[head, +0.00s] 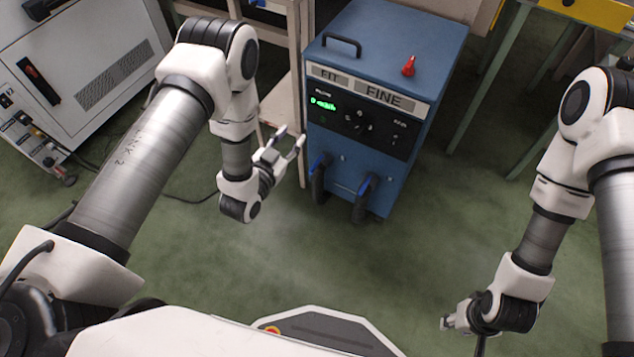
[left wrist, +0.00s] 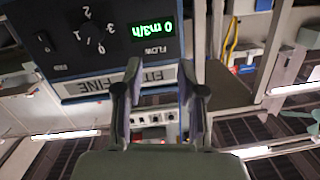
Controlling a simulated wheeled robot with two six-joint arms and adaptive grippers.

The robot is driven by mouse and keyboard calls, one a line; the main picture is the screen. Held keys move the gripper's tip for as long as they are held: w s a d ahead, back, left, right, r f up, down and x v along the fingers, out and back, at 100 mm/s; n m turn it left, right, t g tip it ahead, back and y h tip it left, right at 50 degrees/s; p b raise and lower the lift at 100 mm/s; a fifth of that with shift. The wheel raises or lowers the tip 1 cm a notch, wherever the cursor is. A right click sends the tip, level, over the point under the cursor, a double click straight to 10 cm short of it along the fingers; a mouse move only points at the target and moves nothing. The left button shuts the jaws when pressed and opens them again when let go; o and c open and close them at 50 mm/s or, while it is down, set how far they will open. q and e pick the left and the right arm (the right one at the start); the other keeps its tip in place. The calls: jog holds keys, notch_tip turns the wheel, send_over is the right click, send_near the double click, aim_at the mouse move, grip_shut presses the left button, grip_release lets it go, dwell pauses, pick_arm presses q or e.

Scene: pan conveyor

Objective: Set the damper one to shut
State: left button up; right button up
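A blue machine (head: 383,38) stands ahead, with a black front panel (head: 350,128), a lit green display (head: 323,104) and a numbered dial (head: 358,121). No readable label tells which is damper one. My left gripper (head: 290,137) is open and empty, left of the machine; its fingers show in the left wrist view (left wrist: 160,75). My right gripper (head: 449,321) is low at right, its fingers unclear.
A red knob (head: 408,66) and a black handle (head: 341,44) are on the machine's top. A shelf frame (head: 302,50) stands close on its left. A white cabinet (head: 92,62) is further left. Green legs (head: 490,75) stand at right. The floor in front is clear.

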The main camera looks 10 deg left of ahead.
pick_arm(q)
notch_tip(320, 180, down, 11)
jog(key=w+d+t+h+b, duration=0.1)
jog(key=w+d+b, duration=0.1)
jog(key=b, duration=1.4)
send_near(321, 156)
jog(key=f, duration=0.1)
jog(key=shift+m, duration=0.4)
jog(key=b+x, duration=0.3)
jog(key=x, duration=0.4)
jog(key=shift+w+r, duration=0.15)
jog(key=shift+w, duration=0.15)
jog(key=shift+r, duration=0.1)
grip_shut()
pick_arm(e)
notch_tip(321, 156, down, 23)
jog(key=shift+f, duration=0.15)
